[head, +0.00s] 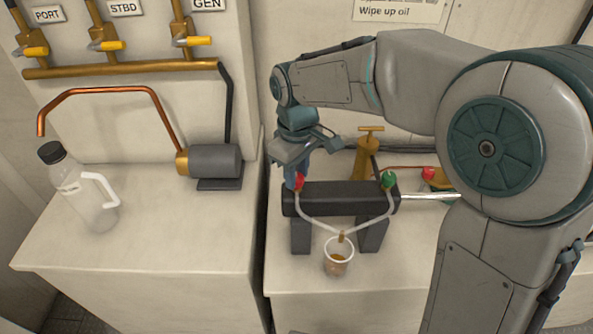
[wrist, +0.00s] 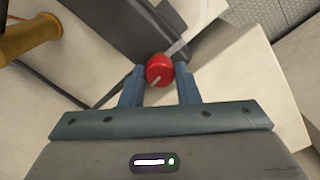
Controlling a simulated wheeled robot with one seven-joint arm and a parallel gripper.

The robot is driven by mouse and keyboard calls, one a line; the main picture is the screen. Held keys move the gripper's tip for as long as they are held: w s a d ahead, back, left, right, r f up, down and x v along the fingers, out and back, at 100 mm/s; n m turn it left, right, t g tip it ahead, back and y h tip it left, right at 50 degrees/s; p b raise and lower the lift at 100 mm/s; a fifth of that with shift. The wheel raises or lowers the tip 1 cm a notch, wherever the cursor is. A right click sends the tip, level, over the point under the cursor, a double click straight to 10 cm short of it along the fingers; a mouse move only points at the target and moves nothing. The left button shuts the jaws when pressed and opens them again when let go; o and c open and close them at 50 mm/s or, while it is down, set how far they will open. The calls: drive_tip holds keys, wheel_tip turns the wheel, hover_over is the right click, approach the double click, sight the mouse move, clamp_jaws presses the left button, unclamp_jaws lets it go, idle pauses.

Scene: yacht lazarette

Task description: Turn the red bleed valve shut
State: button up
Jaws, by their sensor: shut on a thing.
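The red bleed valve (head: 299,181) is a small round knob at the left end of a dark horizontal cylinder (head: 340,198). My gripper (head: 291,178) has come down over it from above and behind. In the wrist view the red valve (wrist: 159,70) sits between the blue fingertips of my gripper (wrist: 160,84), which are shut on it. In the head view my fingers partly hide the valve's left side. A green valve (head: 388,180) sits at the cylinder's right end.
Clear hoses run from both valves to a cup (head: 338,256) with brown liquid below. A brass pump (head: 367,155) stands behind the cylinder. Another red knob (head: 428,174) is farther right. A clear jug (head: 88,190) and a grey motor (head: 214,161) stand on the left counter.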

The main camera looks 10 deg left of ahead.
sight(297, 177)
drive_tip(key=shift+m, duration=0.6)
drive_tip(key=o, duration=1)
drive_tip(key=shift+c, duration=0.2)
wheel_tip(297, 177, up, 14)
drive_tip(key=shift+p, duration=0.35)
